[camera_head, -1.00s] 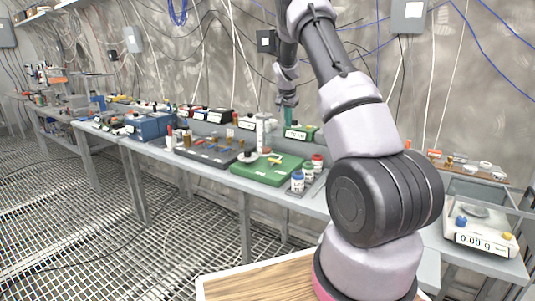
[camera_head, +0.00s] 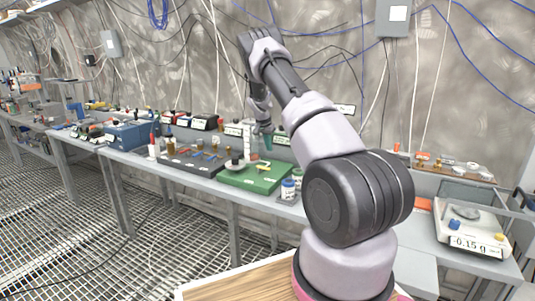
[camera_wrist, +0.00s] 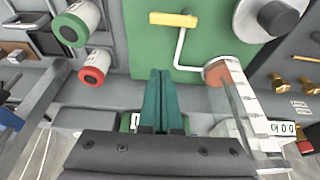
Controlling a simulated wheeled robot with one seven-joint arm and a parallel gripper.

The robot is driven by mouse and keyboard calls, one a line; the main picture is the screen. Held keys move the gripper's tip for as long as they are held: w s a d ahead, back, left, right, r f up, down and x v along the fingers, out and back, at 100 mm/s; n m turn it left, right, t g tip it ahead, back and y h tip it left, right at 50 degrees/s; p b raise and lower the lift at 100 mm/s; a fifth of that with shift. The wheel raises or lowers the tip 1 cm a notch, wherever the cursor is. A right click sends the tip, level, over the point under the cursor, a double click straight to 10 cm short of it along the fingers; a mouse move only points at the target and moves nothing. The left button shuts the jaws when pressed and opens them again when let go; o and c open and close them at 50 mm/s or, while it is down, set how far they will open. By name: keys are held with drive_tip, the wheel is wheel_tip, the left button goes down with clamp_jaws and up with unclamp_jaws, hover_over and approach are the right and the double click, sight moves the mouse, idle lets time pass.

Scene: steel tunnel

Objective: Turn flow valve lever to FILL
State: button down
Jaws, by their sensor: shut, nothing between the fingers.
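A green board (camera_head: 250,180) lies on the bench in the head view. The wrist view shows the same board (camera_wrist: 215,25), with a yellow bar (camera_wrist: 173,19) and a bent white rod running toward a reddish-brown round part (camera_wrist: 216,70). The bar may be the flow valve lever, but I cannot tell for certain. No FILL mark is readable. My gripper (camera_wrist: 160,72) has teal fingers, shut and empty, their tips over the board's near edge in the wrist view, beside the white rod and apart from the bar. In the head view my gripper (camera_head: 268,143) is behind the board.
A white graduated column (camera_wrist: 245,105) is close on the right. In the head view, a scale (camera_head: 468,230) stands at the right.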

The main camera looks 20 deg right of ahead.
drive_tip(key=x, duration=0.8)
drive_tip(key=shift+f, duration=0.2)
drive_tip(key=s+a, duration=0.2)
drive_tip(key=shift+a+f, duration=0.1)
drive_tip(key=shift+a, duration=0.2)
drive_tip(key=shift+s+a, duration=0.2)
drive_tip(key=shift+a, duration=0.1)
